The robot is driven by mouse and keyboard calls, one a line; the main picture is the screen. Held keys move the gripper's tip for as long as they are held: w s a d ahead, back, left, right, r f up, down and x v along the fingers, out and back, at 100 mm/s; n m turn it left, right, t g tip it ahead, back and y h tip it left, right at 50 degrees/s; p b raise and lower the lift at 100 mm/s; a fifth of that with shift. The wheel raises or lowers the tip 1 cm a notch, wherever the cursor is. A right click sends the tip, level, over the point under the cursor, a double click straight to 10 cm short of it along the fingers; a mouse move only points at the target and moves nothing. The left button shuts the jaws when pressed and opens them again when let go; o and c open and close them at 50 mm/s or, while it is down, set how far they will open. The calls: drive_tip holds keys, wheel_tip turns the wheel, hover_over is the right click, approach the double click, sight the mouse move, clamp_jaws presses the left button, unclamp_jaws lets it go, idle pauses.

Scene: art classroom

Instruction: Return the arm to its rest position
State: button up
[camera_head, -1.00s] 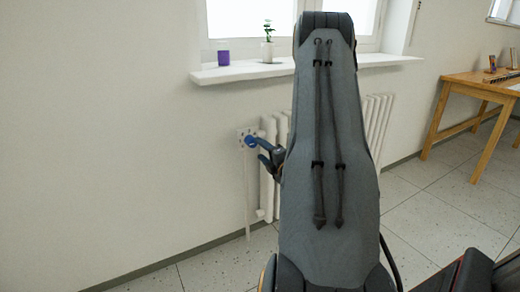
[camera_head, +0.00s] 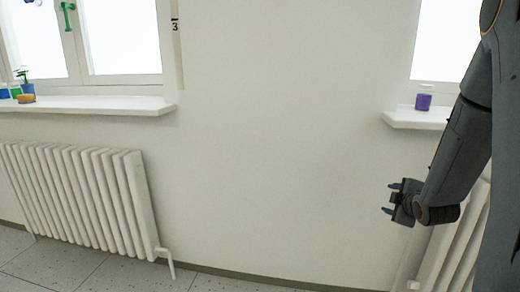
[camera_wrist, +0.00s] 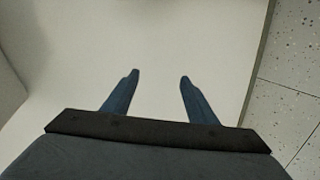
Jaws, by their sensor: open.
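My gripper (camera_head: 388,198) shows at the right of the head view, at the end of my dark grey arm. Its fingers point left, in front of the bare wall and beside the right radiator. In the wrist view my gripper (camera_wrist: 160,77) has its two blue fingers spread apart, with nothing between them. Behind the fingers there is only pale wall. The upper part of my arm runs out of the picture at the right edge.
A white radiator (camera_head: 85,200) stands at the left under a windowsill (camera_head: 90,105). Another radiator (camera_head: 460,255) is partly hidden behind my arm. A purple jar (camera_head: 423,98) stands on the right sill (camera_head: 405,120). The wall between is bare; tiled floor (camera_head: 60,270) shows below.

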drive_tip(key=s+a+r+m+g+y, duration=0.1)
drive_tip(key=s+a+m+g, duration=0.1)
drive_tip(key=a, duration=0.5)
drive_tip(key=s+a+r+m+g, duration=0.1)
drive_tip(key=s+a+r+g, duration=0.1)
drive_tip(key=a, duration=0.6)
drive_tip(key=s+a+r+m+g+y, duration=0.25)
drive_tip(key=s+a+m+g, duration=0.3)
drive_tip(key=s+a, duration=1.4)
drive_tip(key=s+a+r+g, duration=0.2)
drive_tip(key=s+g, duration=0.1)
drive_tip(key=s, duration=0.8)
drive_tip(key=d+r+m+h+p, duration=0.1)
drive_tip(key=d+r+m+p, duration=0.3)
drive_tip(key=d+r+p, duration=0.5)
drive_tip(key=shift+s+d+r+p, duration=0.4)
drive_tip(key=shift+r+p, duration=0.8)
drive_tip(key=shift+p, duration=4.35)
drive_tip(key=shift+a, duration=0.1)
